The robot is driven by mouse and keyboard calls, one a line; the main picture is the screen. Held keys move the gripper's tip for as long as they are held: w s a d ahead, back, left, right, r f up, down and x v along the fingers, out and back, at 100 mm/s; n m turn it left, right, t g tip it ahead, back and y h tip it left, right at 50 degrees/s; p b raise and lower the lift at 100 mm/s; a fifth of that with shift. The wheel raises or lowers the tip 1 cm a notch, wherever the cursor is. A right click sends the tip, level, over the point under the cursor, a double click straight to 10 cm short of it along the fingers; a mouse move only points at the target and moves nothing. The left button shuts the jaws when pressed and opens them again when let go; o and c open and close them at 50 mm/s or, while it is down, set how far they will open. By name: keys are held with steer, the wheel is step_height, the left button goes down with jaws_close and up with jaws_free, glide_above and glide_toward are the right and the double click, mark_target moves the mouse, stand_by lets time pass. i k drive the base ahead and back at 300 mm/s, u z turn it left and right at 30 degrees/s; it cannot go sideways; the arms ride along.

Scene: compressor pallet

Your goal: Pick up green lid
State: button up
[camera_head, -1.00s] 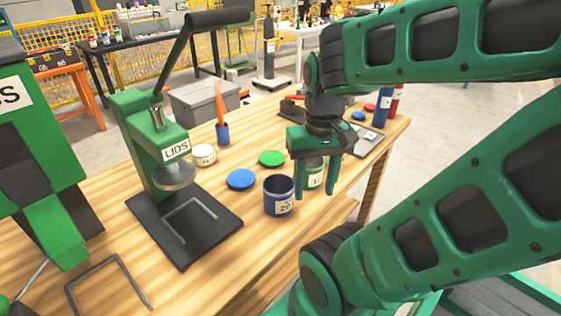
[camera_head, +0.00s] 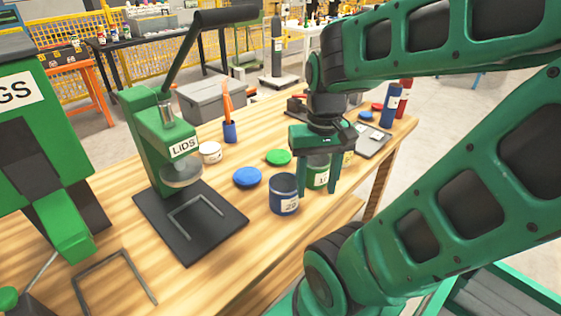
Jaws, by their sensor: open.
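The green lid (camera_head: 279,157) lies flat on the wooden workbench, just behind a blue lid (camera_head: 247,178). My gripper (camera_head: 318,188) points down to the right of the green lid, with its two fingers apart. A green labelled can (camera_head: 318,173) shows between the fingers; I cannot tell whether they touch it. A dark blue labelled can (camera_head: 284,196) stands at the front left of my gripper. The green lid is apart from my gripper and fully in view.
A green press marked LIDS (camera_head: 160,140) stands on a dark base left of the lids. A white can (camera_head: 210,153) and a blue cup (camera_head: 230,132) with an orange item stand behind. A grey box (camera_head: 208,98) is farther back.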

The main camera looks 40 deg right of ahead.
mark_target(278, 156)
steer(key=u, duration=1.5)
steer(key=k, duration=1.2)
steer(key=z, duration=1.35)
steer(key=i, duration=0.55)
steer(key=z, duration=0.05)
